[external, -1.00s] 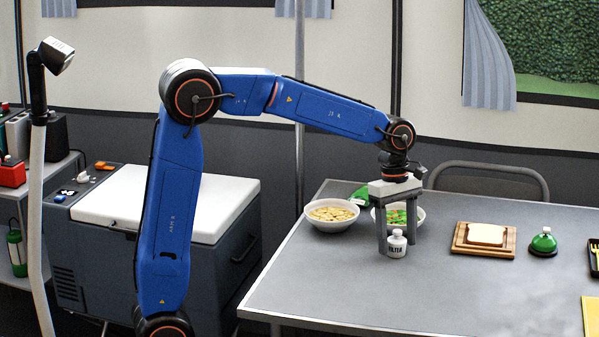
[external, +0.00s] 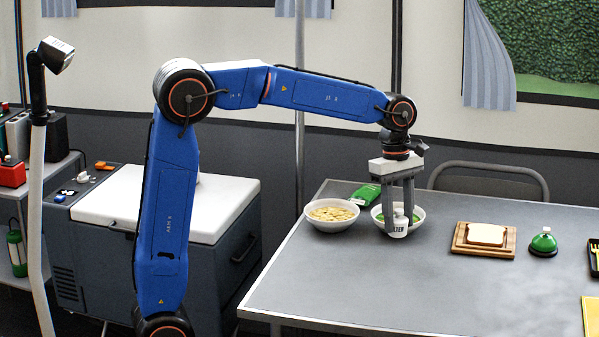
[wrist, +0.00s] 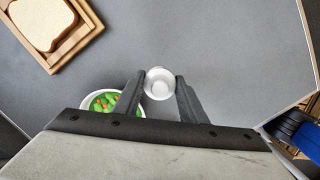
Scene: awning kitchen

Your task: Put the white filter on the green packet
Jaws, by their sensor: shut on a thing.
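The white filter (external: 398,229) is a small white canister with dark lettering. My gripper (external: 401,232) is shut on it, with one finger on each side. The filter also shows between the fingertips in the wrist view (wrist: 158,84). It is in front of the bowl of green food, and in the external view I cannot tell clearly how far it is above the table. The green packet (external: 364,194) lies at the back of the table, behind and between the two bowls, to the left of my gripper. The packet does not show in the wrist view.
A bowl of yellow food (external: 332,214) is left of my gripper. A bowl of green and orange food (wrist: 100,102) is close beside one finger. The front table is clear.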

